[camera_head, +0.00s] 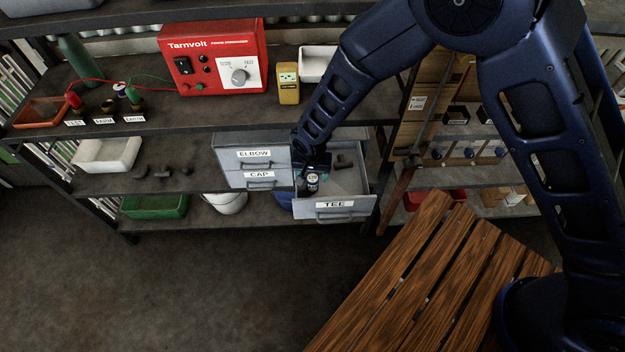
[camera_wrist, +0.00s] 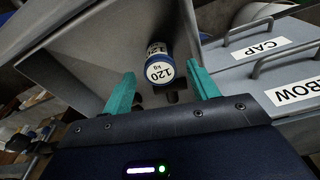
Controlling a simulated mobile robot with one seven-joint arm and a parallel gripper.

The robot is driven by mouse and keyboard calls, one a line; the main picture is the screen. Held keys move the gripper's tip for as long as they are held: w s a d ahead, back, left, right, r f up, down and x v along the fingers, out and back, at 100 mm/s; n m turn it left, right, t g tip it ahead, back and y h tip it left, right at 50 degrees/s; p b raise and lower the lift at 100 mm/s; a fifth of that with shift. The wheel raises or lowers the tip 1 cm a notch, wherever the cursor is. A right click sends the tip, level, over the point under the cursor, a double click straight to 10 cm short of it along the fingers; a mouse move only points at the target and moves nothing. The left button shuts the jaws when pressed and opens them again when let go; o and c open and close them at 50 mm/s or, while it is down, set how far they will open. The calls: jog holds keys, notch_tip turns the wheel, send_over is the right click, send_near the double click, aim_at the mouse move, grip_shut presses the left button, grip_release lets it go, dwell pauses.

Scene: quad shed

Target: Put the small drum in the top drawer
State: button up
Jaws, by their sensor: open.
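In the wrist view the drum (camera_wrist: 160,70) lies between and beyond my teal fingers, with gaps on both sides. My gripper (camera_head: 314,170) is open over the drawer's left side, close to the drum. Left of it, the drawers marked ELBOW (camera_head: 232,154) and CAP (camera_head: 234,178) look shut, ELBOW above CAP. I cannot tell whether the drum touches the drawer floor.
A dark pipe fitting (camera_head: 344,161) lies in the TEE drawer. The shelf above holds a red Tarnvolt box (camera_head: 215,50) and a yellow meter (camera_head: 288,83). A white bucket (camera_head: 225,202) stands below the drawers. A slatted wooden table (camera_head: 420,285) is at the front right.

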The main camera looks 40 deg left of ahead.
aim_at(314, 181)
jog(key=r, duration=0.7)
jog(key=shift+s+d+r, duration=0.15)
jog(key=shift+s+d, duration=0.15)
jog(key=shift+s, duration=0.1)
jog(key=w+d+r+n+g, duration=0.1)
jog(key=w+d+r, duration=0.75)
jog(key=d, duration=0.55)
jog(key=w+d+r+n+h, duration=0.1)
jog(key=w+d+r, duration=0.75)
jog(key=d, duration=0.45)
jog(key=w+d+r+n+g, duration=0.1)
jog(key=w+d+r, duration=0.75)
jog(key=d, duration=0.55)
jog(key=d+r+m+t, duration=0.2)
jog(key=d+r+m, duration=0.3)
jog(key=d, duration=0.7)
jog(key=s+d+r+m+t, duration=0.1)
jog(key=d+r+m+t, duration=0.2)
jog(key=d, duration=1)
notch_tip(314, 181, up, 4)
jog(key=shift+s+d+r+m, duration=0.15)
jog(key=shift+d+r+m, duration=0.05)
jog(key=shift+m, duration=0.8)
